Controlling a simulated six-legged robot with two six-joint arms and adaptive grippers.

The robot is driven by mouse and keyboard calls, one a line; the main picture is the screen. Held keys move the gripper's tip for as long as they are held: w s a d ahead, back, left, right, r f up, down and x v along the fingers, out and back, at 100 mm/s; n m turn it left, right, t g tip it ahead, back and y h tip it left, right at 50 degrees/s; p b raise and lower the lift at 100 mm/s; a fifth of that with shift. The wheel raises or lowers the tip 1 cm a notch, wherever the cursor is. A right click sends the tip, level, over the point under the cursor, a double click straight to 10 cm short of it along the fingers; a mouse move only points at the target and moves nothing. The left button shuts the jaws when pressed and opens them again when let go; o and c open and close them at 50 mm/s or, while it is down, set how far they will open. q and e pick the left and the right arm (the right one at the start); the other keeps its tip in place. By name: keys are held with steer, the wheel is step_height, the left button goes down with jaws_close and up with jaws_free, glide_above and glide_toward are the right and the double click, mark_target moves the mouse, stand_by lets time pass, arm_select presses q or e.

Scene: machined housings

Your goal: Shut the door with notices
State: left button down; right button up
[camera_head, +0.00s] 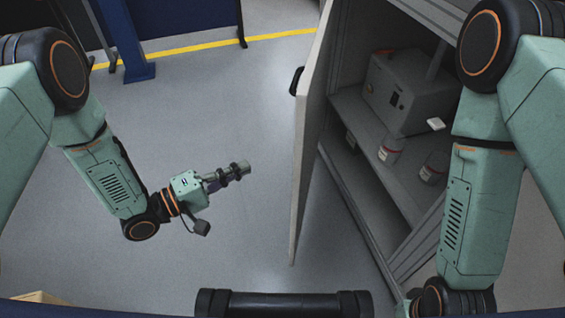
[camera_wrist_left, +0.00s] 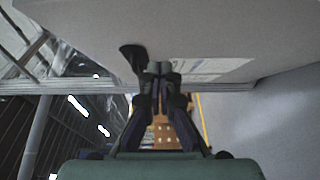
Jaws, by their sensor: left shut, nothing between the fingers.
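The grey cabinet door (camera_head: 308,140) stands open, swung out from the cabinet and seen nearly edge-on in the head view. Its dark handle (camera_head: 296,80) is on the side facing left. In the left wrist view the door (camera_wrist_left: 90,22) fills the top, with white notices (camera_wrist_left: 198,66) on its face and the handle (camera_wrist_left: 133,56) beside the fingertips. My left gripper (camera_head: 243,168) is shut and empty, left of the door, with a visible gap in the head view. My right arm hangs in front of the cabinet; its gripper is out of frame.
The open cabinet (camera_head: 350,205) holds a grey boxy device (camera_head: 398,95) and small containers (camera_head: 391,150) on its shelf. A blue post (camera_head: 135,55) stands at the back left, near a yellow floor line (camera_head: 195,47). The floor left of the door is clear.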

arm_select(q)
steer(key=w+d+b, duration=0.2)
steer(key=d, duration=0.7)
steer(key=shift+w+d, duration=0.25)
steer(key=shift+w, duration=0.1)
